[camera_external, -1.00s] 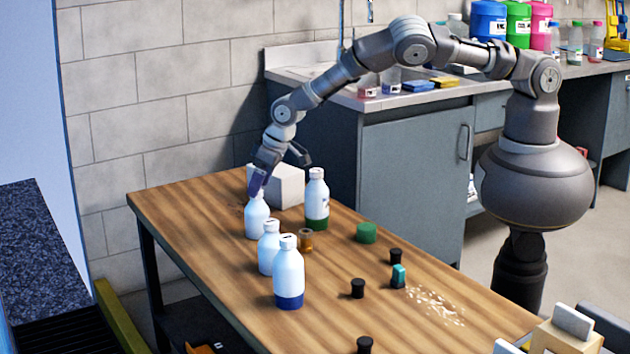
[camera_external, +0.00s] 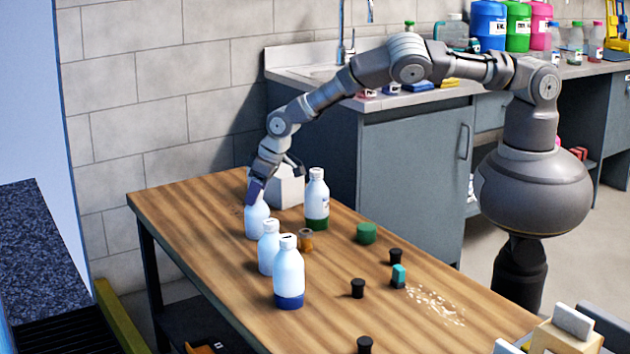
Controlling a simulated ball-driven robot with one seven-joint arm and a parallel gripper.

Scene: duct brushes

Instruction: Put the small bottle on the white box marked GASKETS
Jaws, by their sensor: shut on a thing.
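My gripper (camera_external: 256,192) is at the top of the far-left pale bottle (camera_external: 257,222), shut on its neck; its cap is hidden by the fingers. This bottle stands upright at the table's far end. The white box (camera_external: 290,190) is just behind and to the right of it, partly hidden by my gripper; no marking can be read on it. Other pale bottles stand close by: one with a green base (camera_external: 317,197) beside the box, one (camera_external: 267,250) in front, and one with a blue base (camera_external: 289,275) nearest. A small brown jar (camera_external: 305,240) stands among them.
The wooden table (camera_external: 210,265) also holds a green lid (camera_external: 366,232), a teal item (camera_external: 398,276), several black stoppers (camera_external: 357,288) and pale crumbs (camera_external: 437,304). Its middle right is fairly open. A grey cabinet with a sink (camera_external: 410,170) stands behind.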

